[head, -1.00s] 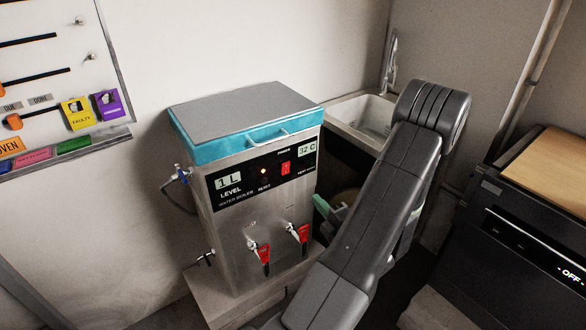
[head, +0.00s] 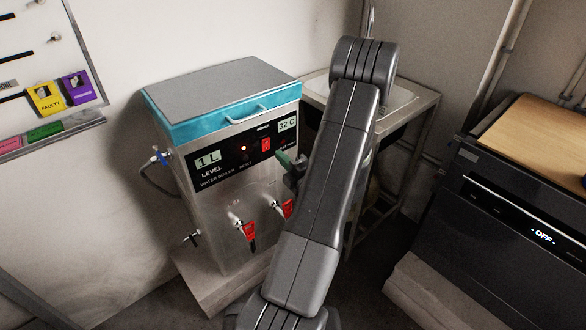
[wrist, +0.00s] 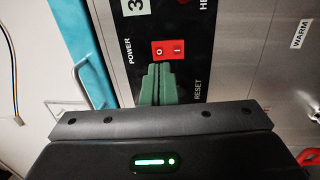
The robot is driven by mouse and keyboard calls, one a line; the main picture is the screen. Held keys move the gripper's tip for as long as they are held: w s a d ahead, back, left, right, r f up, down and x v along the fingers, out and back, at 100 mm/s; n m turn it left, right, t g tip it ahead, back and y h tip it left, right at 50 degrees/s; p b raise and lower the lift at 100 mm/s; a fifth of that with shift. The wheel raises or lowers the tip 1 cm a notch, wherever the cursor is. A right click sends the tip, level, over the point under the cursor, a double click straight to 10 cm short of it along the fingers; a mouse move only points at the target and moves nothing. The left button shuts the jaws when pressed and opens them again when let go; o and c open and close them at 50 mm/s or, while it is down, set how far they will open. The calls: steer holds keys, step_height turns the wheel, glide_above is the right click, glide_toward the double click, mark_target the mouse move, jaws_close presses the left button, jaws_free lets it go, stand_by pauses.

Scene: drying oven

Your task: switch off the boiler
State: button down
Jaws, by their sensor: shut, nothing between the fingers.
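The boiler (head: 215,215) is a steel box with a teal rim and grey lid, standing on a low plinth. Its black panel reads 1 L and 32 C. The red power switch (head: 266,145) sits on that panel below the 32 C display; in the wrist view the red rocker switch (wrist: 168,49) shows between the POWER and RESET labels. My gripper (wrist: 158,68) has green fingers, shut and empty, with tips at the switch's lower edge in the wrist view. I cannot tell whether they touch it. In the head view my gripper (head: 280,154) is partly hidden by my arm.
Two red-handled taps (head: 249,231) stick out of the boiler's front below the panel. A blue-handled valve (head: 160,157) and hose are on its left side. A sink (head: 405,97) stands behind my arm. A black appliance reading OFF (head: 520,225) stands at right.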

mark_target(267, 141)
steer(key=shift+x, duration=2.65)
steer(key=shift+w+r+p, duration=0.1)
steer(key=shift+r+p, duration=0.1)
steer(key=shift+p, duration=0.1)
steer(key=r+v, duration=0.3)
steer(key=v, duration=1)
steer(key=shift+s+d, duration=0.25)
steer(key=shift+s, duration=0.25)
steer(key=shift+w, duration=0.1)
